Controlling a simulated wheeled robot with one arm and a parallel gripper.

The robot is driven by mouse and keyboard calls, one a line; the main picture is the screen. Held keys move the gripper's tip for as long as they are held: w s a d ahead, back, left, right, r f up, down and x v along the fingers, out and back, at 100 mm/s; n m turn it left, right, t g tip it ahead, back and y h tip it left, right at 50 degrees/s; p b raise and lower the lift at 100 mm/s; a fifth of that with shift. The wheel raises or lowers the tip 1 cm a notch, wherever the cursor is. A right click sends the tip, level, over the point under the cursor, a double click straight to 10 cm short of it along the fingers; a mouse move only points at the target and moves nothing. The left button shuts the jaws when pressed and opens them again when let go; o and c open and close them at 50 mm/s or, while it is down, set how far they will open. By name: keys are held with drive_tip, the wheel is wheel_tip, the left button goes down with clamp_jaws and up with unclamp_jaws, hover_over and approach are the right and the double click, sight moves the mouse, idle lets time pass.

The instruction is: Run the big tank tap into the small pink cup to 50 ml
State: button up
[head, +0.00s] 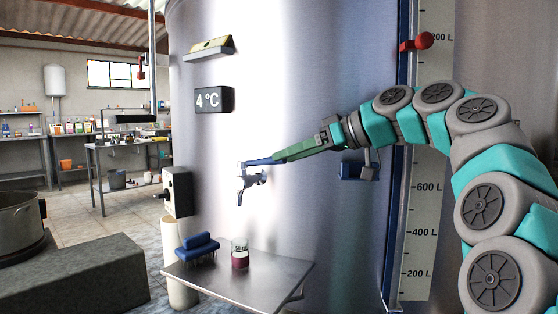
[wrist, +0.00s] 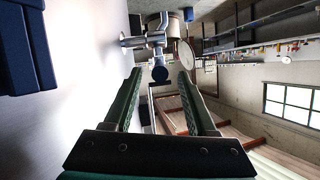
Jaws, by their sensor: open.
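The tap (head: 250,183) sticks out of the big steel tank (head: 290,110), with a blue lever (head: 258,161) on top. The tap also shows in the wrist view (wrist: 150,40), with the lever's round blue end (wrist: 160,74) between my fingertips. My gripper (head: 275,157), with green fingers, is open at the lever's end; its fingers (wrist: 160,76) stand apart on both sides. I cannot tell whether they touch it. The small cup (head: 240,260) stands upright on the steel shelf below the spout, clear above and dark pink below. I see no stream; its fill level is unclear.
A grey box (head: 178,192) is left of the tap. A large pot (head: 20,222) stands on a dark block at far left. A level scale (head: 420,210) runs up the tank's right.

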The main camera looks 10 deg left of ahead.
sight(269, 161)
drive_tip(key=x, duration=0.3)
drive_tip(key=shift+a+f, duration=0.15)
clamp_jaws()
idle(0.3)
idle(1.0)
